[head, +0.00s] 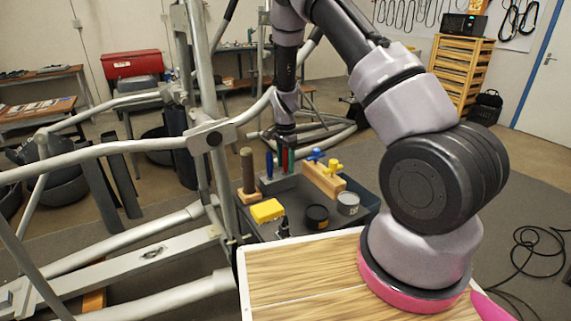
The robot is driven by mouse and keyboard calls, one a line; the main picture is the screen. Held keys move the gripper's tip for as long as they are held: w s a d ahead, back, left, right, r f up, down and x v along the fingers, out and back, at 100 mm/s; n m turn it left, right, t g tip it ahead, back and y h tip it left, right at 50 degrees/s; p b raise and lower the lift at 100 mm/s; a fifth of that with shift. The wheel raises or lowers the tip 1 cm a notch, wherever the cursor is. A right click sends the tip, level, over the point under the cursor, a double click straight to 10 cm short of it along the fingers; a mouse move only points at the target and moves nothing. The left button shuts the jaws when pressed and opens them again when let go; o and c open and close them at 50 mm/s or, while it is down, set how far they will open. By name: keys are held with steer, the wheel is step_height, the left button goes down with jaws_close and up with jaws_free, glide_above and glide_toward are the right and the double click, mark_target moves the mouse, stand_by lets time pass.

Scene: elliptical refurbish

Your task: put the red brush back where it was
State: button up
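The red brush (284,160) stands upright as a thin red handle between a blue handle (269,164) and a green handle (291,159). All three rise from a grey block-shaped holder (277,184) on the dark cart top. My gripper (285,146) points down right above the red and green handles, at or very near their tops. Its fingers are dark and small here, so I cannot tell whether they are open or shut, or touching the red brush. The brush's lower end is hidden by the holder.
On the cart top (352,222) are a yellow sponge (267,210), a brown cylinder on a stand (247,171), a wooden block with blue and yellow knobs (324,181), and two round tins (317,216). Metal frame tubes (215,138) pass close on the left.

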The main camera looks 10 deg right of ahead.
step_height(320, 180, up, 12)
steer(key=shift+r, duration=0.2)
steer(key=s+d+r+n+t+y, duration=0.1)
steer(key=s+d+r+n+t, duration=0.1)
steer(key=s+r, duration=0.65)
steer(key=s+d+r+n+t+y, duration=0.1)
steer(key=s+d+r+n, duration=0.15)
steer(key=r, duration=1.15)
steer(key=s+r+n+t, duration=0.2)
steer(key=s+r, duration=0.2)
steer(key=s, duration=0.5)
steer(key=s+d+r+n+t, duration=0.1)
steer(key=s+r+n+t, duration=0.1)
steer(key=s, duration=0.8)
steer(key=shift+d+r, duration=0.25)
steer(key=shift+r, duration=0.6)
